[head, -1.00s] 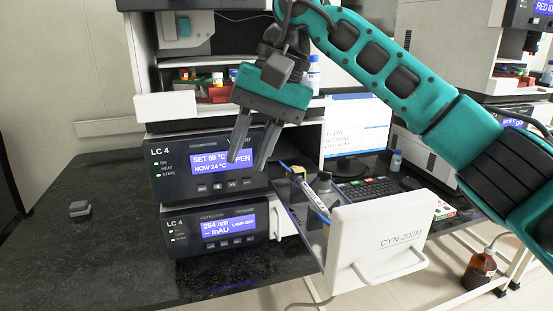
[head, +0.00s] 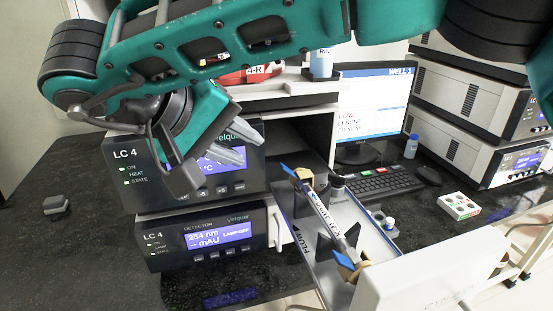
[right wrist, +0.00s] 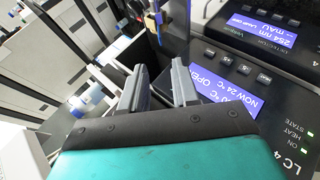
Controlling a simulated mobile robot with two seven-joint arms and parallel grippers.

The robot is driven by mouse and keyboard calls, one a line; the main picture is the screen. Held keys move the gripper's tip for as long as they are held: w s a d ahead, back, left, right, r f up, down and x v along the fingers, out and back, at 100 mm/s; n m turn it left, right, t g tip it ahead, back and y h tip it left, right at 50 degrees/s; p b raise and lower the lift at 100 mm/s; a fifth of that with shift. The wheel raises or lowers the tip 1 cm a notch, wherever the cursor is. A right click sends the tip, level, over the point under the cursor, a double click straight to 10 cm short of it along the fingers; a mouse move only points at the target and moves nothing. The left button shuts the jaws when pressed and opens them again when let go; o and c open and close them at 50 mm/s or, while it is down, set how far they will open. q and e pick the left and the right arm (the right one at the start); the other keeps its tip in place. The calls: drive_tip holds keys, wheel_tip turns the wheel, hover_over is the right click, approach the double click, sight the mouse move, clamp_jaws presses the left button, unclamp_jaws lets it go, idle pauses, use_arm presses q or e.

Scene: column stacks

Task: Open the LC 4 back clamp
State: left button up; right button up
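The LC 4 column drawer (head: 312,272) is pulled out beside the LC 4 units. A slim column (head: 322,208) lies along it in two tan clamps. The back clamp (head: 305,174) has a blue lever (head: 288,170) pointing up and left; whether it is latched is unclear. The front clamp (head: 352,270) has a similar blue lever (head: 343,261). My right gripper (head: 240,146) is left of the back clamp, in front of the upper LC 4 unit, apart from the clamp. The right wrist view shows its two fingers (right wrist: 160,72) spread and empty. My left gripper is not in view.
The upper LC 4 unit (head: 130,181) sits on the LC 4 detector (head: 165,262), left of the drawer. The white drawer front (head: 420,280) stands at the lower right. A keyboard (head: 385,185), monitor (head: 375,100) and small bottle (head: 411,146) are behind.

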sight(281, 165)
drive_tip(key=x, duration=1)
drive_tip(key=shift+w, duration=0.15)
clamp_jaws()
